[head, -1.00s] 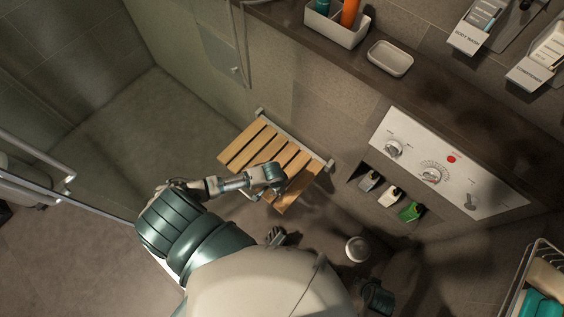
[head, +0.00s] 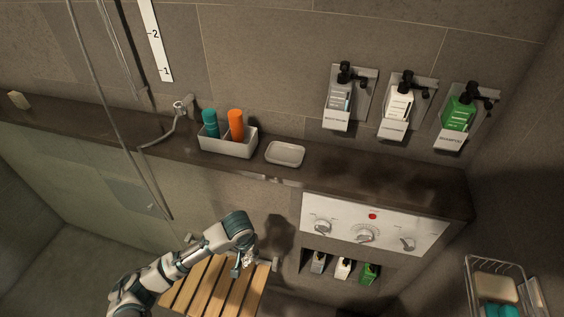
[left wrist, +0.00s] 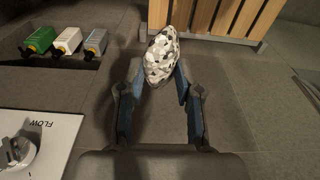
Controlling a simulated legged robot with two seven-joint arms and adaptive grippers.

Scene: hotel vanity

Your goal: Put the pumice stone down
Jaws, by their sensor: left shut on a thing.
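The pumice stone, a speckled white, grey and black lump, is between the two fingers of my left gripper (left wrist: 162,72). The stone (left wrist: 161,55) shows clearly in the left wrist view, clamped at the fingertips. In the head view my left gripper (head: 243,266) points down over the slatted wooden seat (head: 214,287), near its back right corner. Only a small pale bit of the stone shows there. The stone is in the air, apart from the seat and the wall. My right gripper is in neither view.
A dark ledge (head: 350,176) runs along the wall above. On it stand an empty-looking soap dish (head: 285,153) and a caddy (head: 228,145) with teal and orange bottles. A control panel (head: 375,226) with knobs and a niche of small bottles (head: 343,268) lie right of the seat.

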